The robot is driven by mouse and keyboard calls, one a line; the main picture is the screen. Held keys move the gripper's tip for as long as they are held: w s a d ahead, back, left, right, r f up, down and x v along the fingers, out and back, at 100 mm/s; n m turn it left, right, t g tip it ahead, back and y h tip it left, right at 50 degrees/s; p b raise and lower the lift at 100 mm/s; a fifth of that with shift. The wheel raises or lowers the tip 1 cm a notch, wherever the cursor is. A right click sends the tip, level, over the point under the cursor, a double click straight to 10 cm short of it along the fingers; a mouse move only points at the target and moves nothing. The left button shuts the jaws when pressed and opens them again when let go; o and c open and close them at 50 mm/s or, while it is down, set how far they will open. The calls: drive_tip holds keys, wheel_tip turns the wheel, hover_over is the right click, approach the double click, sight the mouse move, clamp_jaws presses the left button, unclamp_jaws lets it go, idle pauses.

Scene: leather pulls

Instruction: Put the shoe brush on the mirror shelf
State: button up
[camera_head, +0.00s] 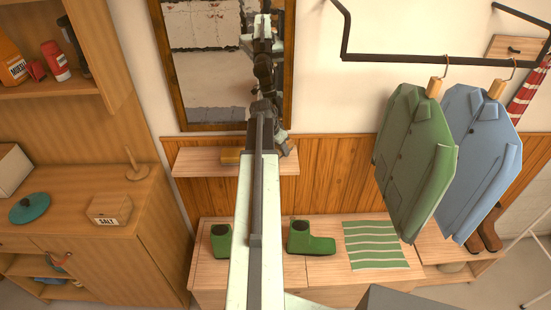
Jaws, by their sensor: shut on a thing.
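The mirror shelf (193,162) is a pale wooden board on the wall below the framed mirror (288,75). A tan block, which looks like the shoe brush (230,157), shows at the shelf, just left of my arm. Its right end is hidden behind the arm. My gripper (284,148) is at the shelf, mostly hidden by my own arm, and is shut on the brush. I cannot tell whether the brush touches the board.
A bench below holds green boots (310,240) and a striped cloth (375,245). Green (410,150) and blue (480,150) jackets hang from a rail at right. A wooden cabinet (165,220) with a salt box (110,210) stands at left. The shelf's left end is clear.

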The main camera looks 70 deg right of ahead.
drive_tip(key=shift+w+d, duration=0.1)
drive_tip(key=shift+w, duration=0.1)
drive_tip(key=shift+w+d+f, duration=0.15)
drive_tip(key=shift+w+d, duration=0.15)
drive_tip(key=shift+w, duration=0.25)
wheel_tip(320, 180, down, 4)
drive_tip(key=b, duration=0.4)
drive_tip(key=shift+s+a, duration=0.1)
drive_tip(key=shift+a, duration=0.05)
drive_tip(key=shift+r, duration=0.35)
drive_tip(key=shift+f, duration=0.1)
drive_tip(key=o, duration=0.8)
drive_tip(key=shift+f, duration=0.1)
drive_tip(key=o, duration=0.4)
